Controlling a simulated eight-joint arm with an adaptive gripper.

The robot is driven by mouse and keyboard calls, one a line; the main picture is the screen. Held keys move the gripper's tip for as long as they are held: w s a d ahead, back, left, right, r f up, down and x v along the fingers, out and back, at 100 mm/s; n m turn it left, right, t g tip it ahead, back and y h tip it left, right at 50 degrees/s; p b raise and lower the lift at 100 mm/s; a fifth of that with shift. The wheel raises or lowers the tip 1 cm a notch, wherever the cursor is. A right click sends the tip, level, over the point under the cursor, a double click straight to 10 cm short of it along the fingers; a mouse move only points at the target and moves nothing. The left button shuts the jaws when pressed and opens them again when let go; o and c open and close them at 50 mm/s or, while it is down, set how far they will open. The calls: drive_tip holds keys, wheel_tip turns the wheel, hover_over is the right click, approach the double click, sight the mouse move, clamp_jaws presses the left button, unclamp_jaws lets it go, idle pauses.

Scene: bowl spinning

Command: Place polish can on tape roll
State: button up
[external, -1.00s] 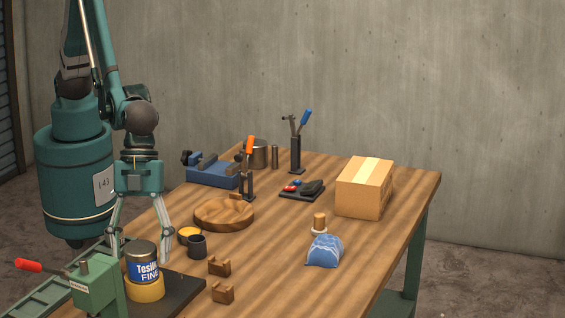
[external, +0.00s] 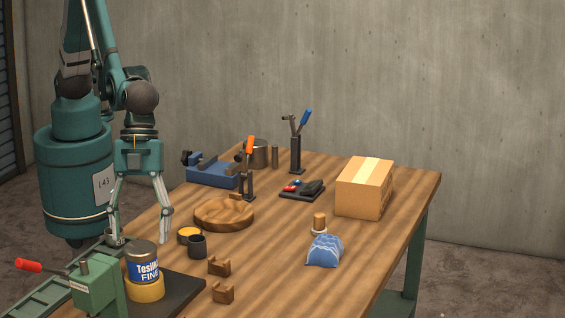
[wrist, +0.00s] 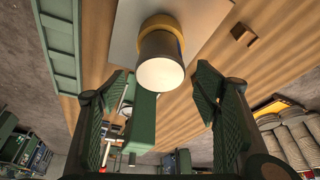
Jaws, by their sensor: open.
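The polish can (external: 143,262), with a blue and white label, stands upright on the yellow tape roll (external: 146,290) at the front left of the table. In the wrist view the can (wrist: 162,62) shows its pale top, with the yellow tape roll (wrist: 160,24) beneath it. My gripper (external: 139,240) is open and empty, above and behind the can in the external view. In the wrist view the fingers of my gripper (wrist: 165,110) are spread wide and apart from the can.
A dark plate (external: 185,295) lies under the tape roll. A green clamp with a red handle (external: 95,285) stands close at the left.

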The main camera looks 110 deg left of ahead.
drive_tip(key=v, duration=0.7)
drive_tip(key=shift+r, duration=0.3)
drive_tip(key=shift+a, duration=0.1)
idle(0.5)
drive_tip(key=s+a+r+n+t, duration=0.15)
drive_tip(key=a+r, duration=0.25)
drive_tip(key=a, duration=0.6)
drive_tip(key=s+a+r+n+t+y, duration=0.1)
drive_tip(key=s+a+r+n, duration=0.3)
drive_tip(key=a, duration=0.6)
drive_tip(key=a+r+n+t, duration=0.1)
drive_tip(key=a+r, duration=0.4)
drive_tip(key=a, duration=0.5)
drive_tip(key=s+a+n+t+y, duration=0.1)
drive_tip(key=s+a+n, duration=0.2)
drive_tip(key=s+a, duration=0.5)
drive_tip(key=s+a+n+t+y, duration=0.1)
drive_tip(key=s+a+n, duration=0.3)
drive_tip(key=s+a, duration=0.4)
drive_tip(key=a+y, duration=0.1)
drive_tip(key=a, duration=0.3)
drive_tip(key=shift+a, duration=0.4)
